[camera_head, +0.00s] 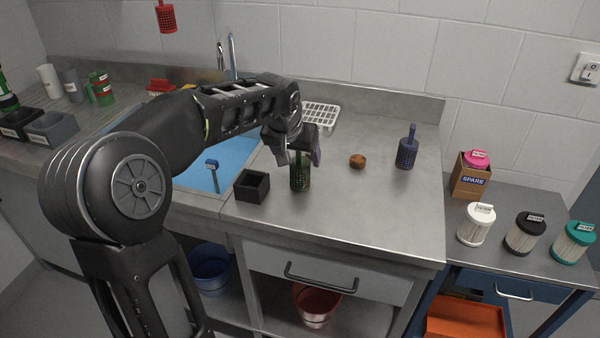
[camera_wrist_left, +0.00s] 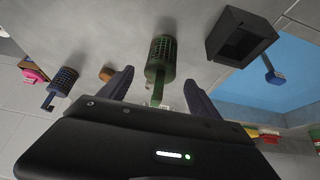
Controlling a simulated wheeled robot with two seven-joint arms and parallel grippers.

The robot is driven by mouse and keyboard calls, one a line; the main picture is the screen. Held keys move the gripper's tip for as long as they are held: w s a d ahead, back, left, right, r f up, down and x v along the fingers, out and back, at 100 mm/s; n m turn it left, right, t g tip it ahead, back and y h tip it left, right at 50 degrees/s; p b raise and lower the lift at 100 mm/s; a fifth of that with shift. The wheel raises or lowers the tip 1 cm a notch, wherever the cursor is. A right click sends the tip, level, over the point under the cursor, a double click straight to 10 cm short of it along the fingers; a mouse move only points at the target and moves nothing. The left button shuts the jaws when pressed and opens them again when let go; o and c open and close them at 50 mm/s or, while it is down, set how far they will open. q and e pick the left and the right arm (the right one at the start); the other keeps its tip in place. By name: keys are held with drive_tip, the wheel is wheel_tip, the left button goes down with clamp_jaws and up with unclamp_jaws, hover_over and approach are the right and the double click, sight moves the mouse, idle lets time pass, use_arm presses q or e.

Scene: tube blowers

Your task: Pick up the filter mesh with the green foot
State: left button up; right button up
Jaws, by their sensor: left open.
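A dark green filter mesh (camera_head: 300,178) stands on the steel counter, directly below my left gripper (camera_head: 300,157). In the left wrist view the green mesh (camera_wrist_left: 161,57) is a perforated cylinder with a thin green stem pointing back toward the gripper. My left gripper (camera_wrist_left: 160,92) is open, with one finger on each side of the stem. I cannot tell whether either finger touches it. The top of the mesh is partly hidden by the gripper in the head view. My right gripper is not in view.
A black open box (camera_head: 252,186) stands just left of the mesh. A brown lump (camera_head: 357,161) and a blue mesh with a handle (camera_head: 406,153) are to the right. The blue sink (camera_head: 195,175) lies left. The counter's front right is clear.

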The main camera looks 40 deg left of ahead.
use_arm(q)
drive_tip(key=x, duration=0.4)
drive_tip(key=shift+w, duration=0.1)
idle(0.4)
drive_tip(key=c, duration=1.4)
drive_tip(key=shift+r, duration=0.1)
wheel_tip(320, 180, up, 10)
drive_tip(key=shift+f, duration=0.1)
idle(0.4)
